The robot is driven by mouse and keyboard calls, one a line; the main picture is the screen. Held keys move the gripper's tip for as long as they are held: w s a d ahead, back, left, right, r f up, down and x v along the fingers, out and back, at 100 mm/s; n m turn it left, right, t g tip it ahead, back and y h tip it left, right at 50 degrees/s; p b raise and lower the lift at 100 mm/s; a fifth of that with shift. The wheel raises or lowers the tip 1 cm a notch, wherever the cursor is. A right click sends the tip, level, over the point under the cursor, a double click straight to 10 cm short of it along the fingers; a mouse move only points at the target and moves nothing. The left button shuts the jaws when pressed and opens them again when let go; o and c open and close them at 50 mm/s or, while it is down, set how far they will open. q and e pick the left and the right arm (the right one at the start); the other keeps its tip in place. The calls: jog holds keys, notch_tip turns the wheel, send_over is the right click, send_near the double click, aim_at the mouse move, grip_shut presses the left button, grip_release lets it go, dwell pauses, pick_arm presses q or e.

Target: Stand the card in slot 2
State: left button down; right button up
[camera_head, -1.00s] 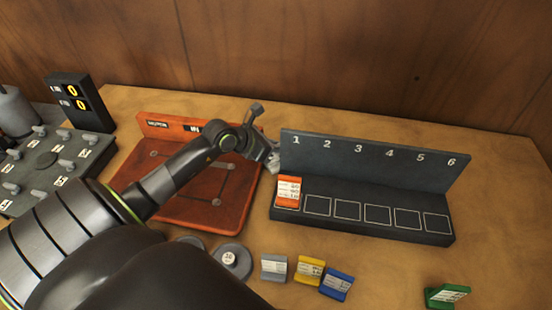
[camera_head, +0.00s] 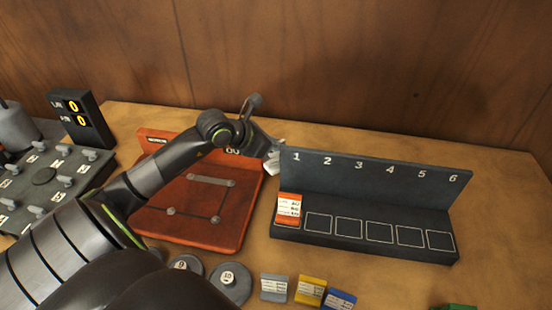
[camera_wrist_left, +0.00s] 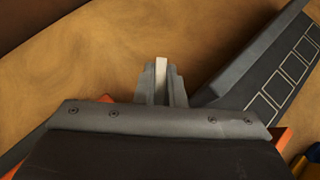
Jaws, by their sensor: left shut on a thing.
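My left gripper (camera_head: 273,148) is beside the upper left end of the dark numbered rack (camera_head: 375,182), above the orange board. In the left wrist view its fingers (camera_wrist_left: 161,86) are shut on a thin, pale card (camera_wrist_left: 161,72), seen edge-on. The card's face and colour are hidden. Slot 2 (camera_head: 318,224) is an empty outlined square on the rack's ledge, right of the orange card (camera_head: 289,208) standing in slot 1. Outlined slots also show in the left wrist view (camera_wrist_left: 285,68). My right gripper is out of view.
Grey (camera_head: 275,287), yellow (camera_head: 311,290) and blue (camera_head: 340,299) cards stand in front of the rack; a green one (camera_head: 455,307) is cut off. The orange board (camera_head: 215,205), round weights (camera_head: 230,281) and a display (camera_head: 82,118) lie left. Slots 3 to 6 are empty.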

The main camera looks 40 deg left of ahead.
pick_arm(q)
notch_tip(320, 180, up, 21)
jog(key=b, duration=0.3)
